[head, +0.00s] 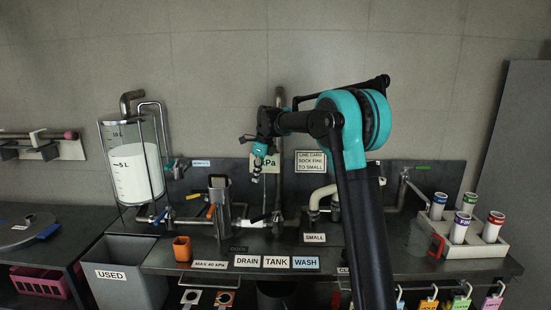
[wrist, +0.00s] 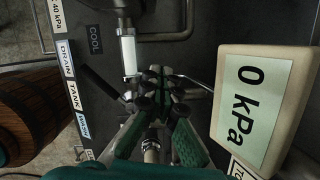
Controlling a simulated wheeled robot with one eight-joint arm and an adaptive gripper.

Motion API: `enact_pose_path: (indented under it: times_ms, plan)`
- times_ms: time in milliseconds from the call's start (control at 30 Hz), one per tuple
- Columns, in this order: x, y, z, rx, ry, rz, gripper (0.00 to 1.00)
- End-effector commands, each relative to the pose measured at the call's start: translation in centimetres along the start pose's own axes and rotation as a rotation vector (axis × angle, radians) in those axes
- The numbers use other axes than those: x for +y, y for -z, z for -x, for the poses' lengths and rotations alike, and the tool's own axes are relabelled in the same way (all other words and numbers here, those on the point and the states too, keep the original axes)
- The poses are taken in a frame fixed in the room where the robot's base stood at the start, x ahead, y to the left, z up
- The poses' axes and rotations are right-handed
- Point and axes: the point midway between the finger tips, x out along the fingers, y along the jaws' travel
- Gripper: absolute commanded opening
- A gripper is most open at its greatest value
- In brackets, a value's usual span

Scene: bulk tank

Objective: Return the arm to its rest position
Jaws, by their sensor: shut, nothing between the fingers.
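My arm (head: 345,160) is teal and black. It rises from the lower right and bends to the left above the bench. My gripper (head: 257,170) hangs at the arm's end, in front of the gauge display (head: 270,163), and hides part of it. In the wrist view my gripper (wrist: 158,85) has its dark finger pads together with nothing between them. Pipework and a pale valve part (wrist: 129,55) show beyond the fingers. The gauge display, reading 0 kPa, also shows in the wrist view (wrist: 280,75), to the right of the fingers.
A tank (head: 133,165) with white liquid stands at left. A metal vessel (head: 219,208) and an orange cup (head: 182,249) stand on the bench. A rack of capped cylinders (head: 475,240) is at right. A USED bin (head: 130,278) is at lower left. The wall above is clear.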

Motion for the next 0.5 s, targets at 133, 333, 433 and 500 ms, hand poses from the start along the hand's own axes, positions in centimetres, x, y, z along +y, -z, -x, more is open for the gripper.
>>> enact_pose_path:
  times_ms: [133, 333, 433, 500]
  plan:
    - [0.5, 1.4, 0.1, 0.001, 0.011, 0.061, 0.00]
    - [1.4, 4.0, 0.2, 0.005, 0.034, 0.177, 0.00]
    - [2.2, 6.0, 0.3, 0.012, 0.049, 0.258, 0.00]
    - [2.9, 7.5, 0.2, 0.017, 0.061, 0.324, 0.00]
